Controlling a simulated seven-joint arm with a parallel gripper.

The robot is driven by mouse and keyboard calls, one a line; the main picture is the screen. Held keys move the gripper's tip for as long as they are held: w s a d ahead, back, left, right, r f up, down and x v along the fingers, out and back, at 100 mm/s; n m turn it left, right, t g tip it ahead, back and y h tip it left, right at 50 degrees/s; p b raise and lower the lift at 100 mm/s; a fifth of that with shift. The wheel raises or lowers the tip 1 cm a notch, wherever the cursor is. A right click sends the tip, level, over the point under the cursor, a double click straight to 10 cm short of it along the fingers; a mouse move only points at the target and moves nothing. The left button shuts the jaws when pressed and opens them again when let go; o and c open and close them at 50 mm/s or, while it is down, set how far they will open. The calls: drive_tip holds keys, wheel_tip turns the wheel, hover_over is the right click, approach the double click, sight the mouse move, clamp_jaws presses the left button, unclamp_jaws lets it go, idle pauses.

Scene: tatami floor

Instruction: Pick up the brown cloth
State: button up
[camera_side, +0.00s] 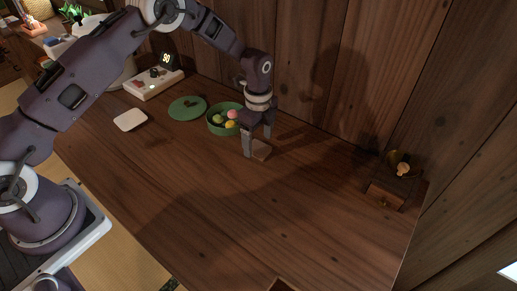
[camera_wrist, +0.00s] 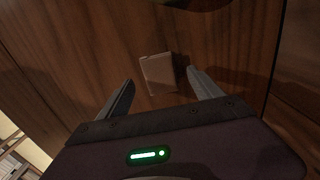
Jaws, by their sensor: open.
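The brown cloth (camera_side: 261,150) lies on the wooden table below my gripper in the side view, looking like a small flat folded square. It also shows in the wrist view as a pale brown rectangle (camera_wrist: 158,73), lying ahead of and between the fingers. My gripper (camera_side: 258,154) points down over the cloth, its fingers spread on either side. In the wrist view my gripper (camera_wrist: 160,82) is open and nothing is held between its fingers. I cannot tell how far the fingertips are above the table.
A green lid (camera_side: 187,108), a white square (camera_side: 130,120) and a white device (camera_side: 153,86) lie farther left. A wooden box (camera_side: 388,190) stands at the right. The wooden wall is behind; the front table is clear.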

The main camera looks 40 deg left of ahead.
sight(258, 146)
drive_tip(key=shift+f, duration=0.85)
drive_tip(key=c, duration=1.4)
wheel_tip(258, 146, up, 10)
drive_tip(key=shift+r, duration=0.1)
